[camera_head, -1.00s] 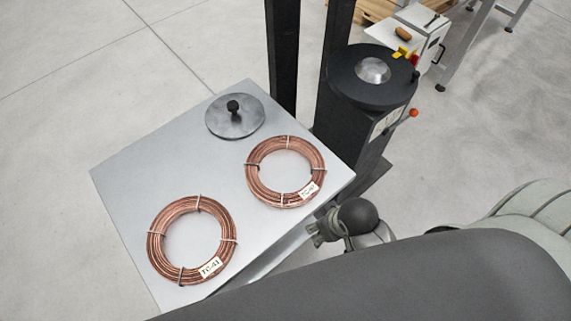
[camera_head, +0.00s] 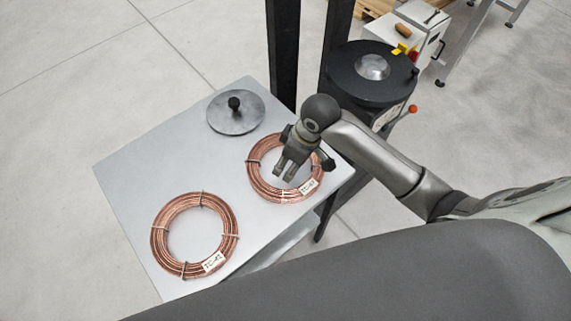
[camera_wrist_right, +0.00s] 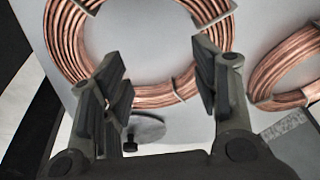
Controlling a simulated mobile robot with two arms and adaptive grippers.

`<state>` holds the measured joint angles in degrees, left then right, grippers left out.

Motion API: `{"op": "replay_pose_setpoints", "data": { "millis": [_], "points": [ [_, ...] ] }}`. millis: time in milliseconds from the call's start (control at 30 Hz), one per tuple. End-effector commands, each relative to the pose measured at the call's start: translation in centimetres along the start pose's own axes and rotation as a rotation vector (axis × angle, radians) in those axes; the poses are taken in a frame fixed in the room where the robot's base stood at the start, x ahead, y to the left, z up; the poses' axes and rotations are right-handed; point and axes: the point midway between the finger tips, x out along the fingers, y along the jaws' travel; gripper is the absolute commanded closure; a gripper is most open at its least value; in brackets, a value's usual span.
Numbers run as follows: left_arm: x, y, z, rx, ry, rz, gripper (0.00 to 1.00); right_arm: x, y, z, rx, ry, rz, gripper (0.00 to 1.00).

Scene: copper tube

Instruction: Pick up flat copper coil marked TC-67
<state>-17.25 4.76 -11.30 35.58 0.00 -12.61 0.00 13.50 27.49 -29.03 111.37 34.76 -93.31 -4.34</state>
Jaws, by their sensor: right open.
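The upper right flat copper coil (camera_head: 257,179) lies on the metal table, bound with ties. Its white tag seems to read TC-67, but the last digit is hard to read. The lower left coil (camera_head: 161,240) has a tag that looks like TC-41. My right gripper (camera_head: 285,174) is open and empty above the upper right coil, fingers pointing down over its near centre. In the right wrist view, the spread fingers (camera_wrist_right: 160,75) stand before this coil (camera_wrist_right: 62,45), with the other coil (camera_wrist_right: 273,78) at the right. My left gripper is not in view.
A round metal lid with a black knob (camera_head: 236,112) lies behind the coils on the grey table (camera_head: 128,180). A dark machine (camera_head: 370,85) and black posts stand behind the table's right corner. Bare table lies to the left.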

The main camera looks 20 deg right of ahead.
Motion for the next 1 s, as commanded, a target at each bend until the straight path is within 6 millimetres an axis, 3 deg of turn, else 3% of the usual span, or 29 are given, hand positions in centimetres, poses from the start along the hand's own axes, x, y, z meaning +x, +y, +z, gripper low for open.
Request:
{"op": "replay_pose_setpoints", "data": {
  "millis": [33,200,400,533,800,1000],
  "points": [
    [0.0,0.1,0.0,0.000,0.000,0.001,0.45,-0.7,2.2,-0.7,-0.017,-0.023,0.015,0.44],
    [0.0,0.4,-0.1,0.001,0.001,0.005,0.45,-3.0,7.2,-1.9,-0.037,-0.088,0.021,0.44],
    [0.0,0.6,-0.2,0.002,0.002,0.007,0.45,-5.2,10.8,-2.3,-0.023,-0.125,0.025,0.44],
    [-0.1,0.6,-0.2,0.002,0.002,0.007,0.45,-5.0,11.4,-2.3,-0.017,-0.133,0.021,0.44],
    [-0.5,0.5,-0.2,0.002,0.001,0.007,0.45,-1.0,11.5,-1.8,-0.016,-0.133,0.022,0.44],
    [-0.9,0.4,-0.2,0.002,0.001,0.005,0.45,0.4,11.4,-1.6,-0.018,-0.134,0.021,0.44]
  ]
}}
